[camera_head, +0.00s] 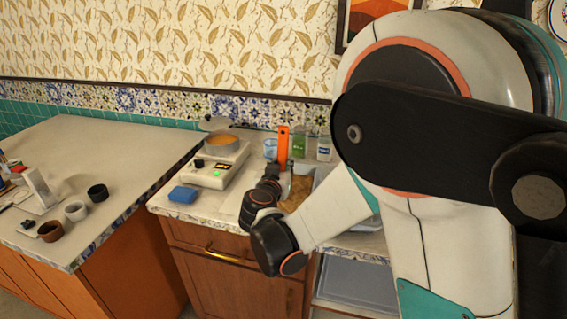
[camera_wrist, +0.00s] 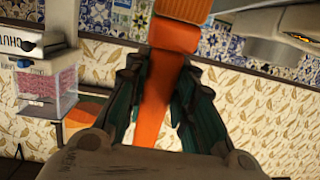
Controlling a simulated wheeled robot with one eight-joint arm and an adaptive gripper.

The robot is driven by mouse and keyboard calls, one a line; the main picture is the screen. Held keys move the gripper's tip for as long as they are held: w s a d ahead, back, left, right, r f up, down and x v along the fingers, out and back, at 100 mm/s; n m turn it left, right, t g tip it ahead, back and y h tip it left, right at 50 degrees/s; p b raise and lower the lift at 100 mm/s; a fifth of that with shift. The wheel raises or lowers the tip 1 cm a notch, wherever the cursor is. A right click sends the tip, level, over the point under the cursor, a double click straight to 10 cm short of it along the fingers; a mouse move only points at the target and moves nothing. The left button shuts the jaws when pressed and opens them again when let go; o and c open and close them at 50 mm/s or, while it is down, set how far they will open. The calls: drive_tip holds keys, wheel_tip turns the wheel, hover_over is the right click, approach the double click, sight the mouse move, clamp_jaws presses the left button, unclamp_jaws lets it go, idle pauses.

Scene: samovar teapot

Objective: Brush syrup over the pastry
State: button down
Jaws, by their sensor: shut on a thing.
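My gripper (camera_head: 274,177) is above the right part of the counter, in front of the pastry tray's left side. It is shut on an orange brush (camera_head: 283,147), whose handle stands up from the fingers. In the wrist view the orange handle (camera_wrist: 154,105) runs between the two dark fingers; I cannot make out bristles. The brown pastry (camera_head: 298,190) lies in a light tray, partly hidden by my arm.
A blue sponge (camera_head: 183,195) lies at the counter's front left. A blue-white cup (camera_head: 270,149), a green box (camera_head: 299,145) and a small white container (camera_head: 324,149) stand at the back. Small cups (camera_head: 75,211) stand on the left counter, across a gap.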

drive_tip(key=shift+w+r+x, duration=0.25)
drive_tip(key=shift+r+x, duration=1)
drive_tip(key=shift+x, duration=5.45)
drive_tip(key=shift+s+a, duration=0.75)
drive_tip(key=shift+s, duration=8.15)
drive_tip(key=r+x, duration=0.1)
drive_tip(key=x, duration=0.6)
drive_tip(key=shift+w+r, duration=0.2)
drive_tip(key=shift+w, duration=0.2)
